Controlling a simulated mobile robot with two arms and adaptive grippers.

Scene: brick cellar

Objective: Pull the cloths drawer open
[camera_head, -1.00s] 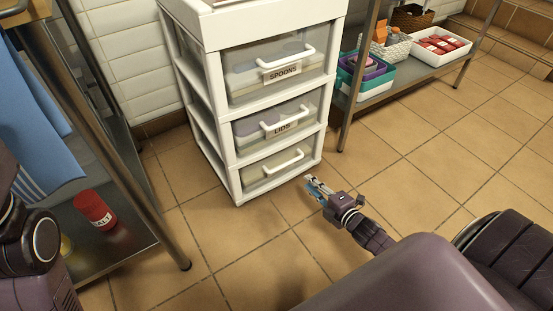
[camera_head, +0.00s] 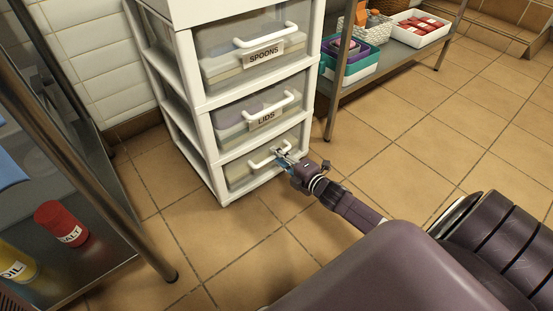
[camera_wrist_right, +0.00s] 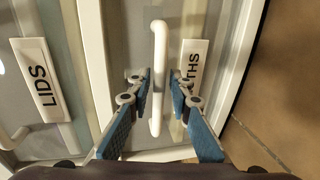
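The cloths drawer (camera_head: 240,176) is the bottom drawer of a white unit and looks shut, its front flush with the frame. Its white bar handle (camera_head: 262,158) shows in the head view. In the right wrist view the handle (camera_wrist_right: 158,45) stands between my fingers, and its label (camera_wrist_right: 194,62) shows only "THS". My right gripper (camera_head: 282,158) is at the drawer front; in the wrist view its fingers (camera_wrist_right: 161,88) are open, one on each side of the handle, with gaps. In the head view the gripper hides the label. My left gripper is out of view.
The lids drawer (camera_head: 232,122) and spoons drawer (camera_head: 225,68) are above, both shut. A metal shelf (camera_head: 410,75) with baskets and bins stands to the right. A metal rack with a red salt container (camera_head: 62,224) is at left. Tiled floor before the unit is clear.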

